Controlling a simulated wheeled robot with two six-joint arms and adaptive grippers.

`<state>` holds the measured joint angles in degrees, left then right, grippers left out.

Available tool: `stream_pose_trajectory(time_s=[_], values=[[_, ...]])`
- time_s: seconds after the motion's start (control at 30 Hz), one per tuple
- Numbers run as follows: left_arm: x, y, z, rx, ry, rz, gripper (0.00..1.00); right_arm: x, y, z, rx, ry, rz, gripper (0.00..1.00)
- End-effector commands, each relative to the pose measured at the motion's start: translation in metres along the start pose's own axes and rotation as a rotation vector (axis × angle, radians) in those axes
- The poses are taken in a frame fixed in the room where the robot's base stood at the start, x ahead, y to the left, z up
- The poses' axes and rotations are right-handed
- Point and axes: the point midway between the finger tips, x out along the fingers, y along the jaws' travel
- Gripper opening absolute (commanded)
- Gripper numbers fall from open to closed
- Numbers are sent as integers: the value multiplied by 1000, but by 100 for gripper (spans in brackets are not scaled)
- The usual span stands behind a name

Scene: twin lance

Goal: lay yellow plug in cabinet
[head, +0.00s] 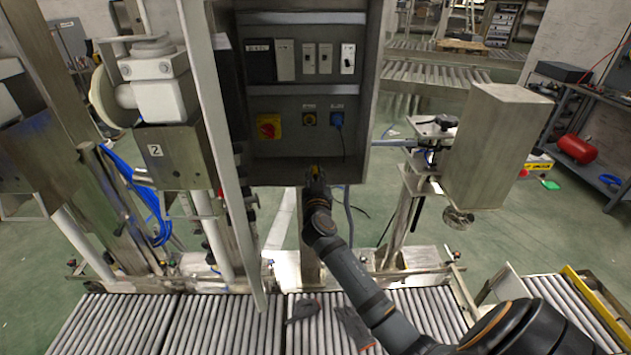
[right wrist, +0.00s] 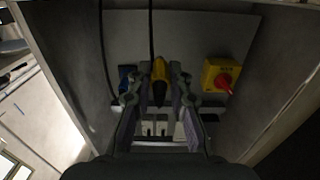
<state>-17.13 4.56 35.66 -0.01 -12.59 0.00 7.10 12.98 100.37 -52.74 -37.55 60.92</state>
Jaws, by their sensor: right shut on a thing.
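The open grey cabinet (head: 368,95) fills the top middle of the head view. My right gripper (head: 315,174) is at its lower front edge, over the cabinet floor (head: 275,174). In the right wrist view the right gripper (right wrist: 158,102) is shut on the yellow plug (right wrist: 159,76), which has a dark tip and sits between the fingers. A dark cable runs from the plug. In the head view the plug is mostly hidden by the gripper. Whether it touches the cabinet floor cannot be told. My left gripper is not in view.
A yellow switch with a red knob (head: 268,127), a small yellow-and-dark unit (head: 309,119) and a blue connector (head: 336,121) are on the cabinet's back panel. Grey gloves (head: 352,327) lie on the roller conveyor (head: 235,325) below. A grey box (head: 497,140) stands to the right.

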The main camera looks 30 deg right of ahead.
Motion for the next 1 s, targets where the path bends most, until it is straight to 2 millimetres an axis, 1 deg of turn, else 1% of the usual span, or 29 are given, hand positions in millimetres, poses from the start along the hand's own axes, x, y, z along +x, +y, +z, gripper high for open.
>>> stream_pose_trajectory(time_s=[0.03,0.7,0.9,1.0], values=[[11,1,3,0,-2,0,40,6,0,8,0,3,1,0],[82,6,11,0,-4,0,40,75,0,45,1,2,0,0],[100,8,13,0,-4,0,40,92,0,53,1,1,1,0],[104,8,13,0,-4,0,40,98,0,54,0,2,0,0]])
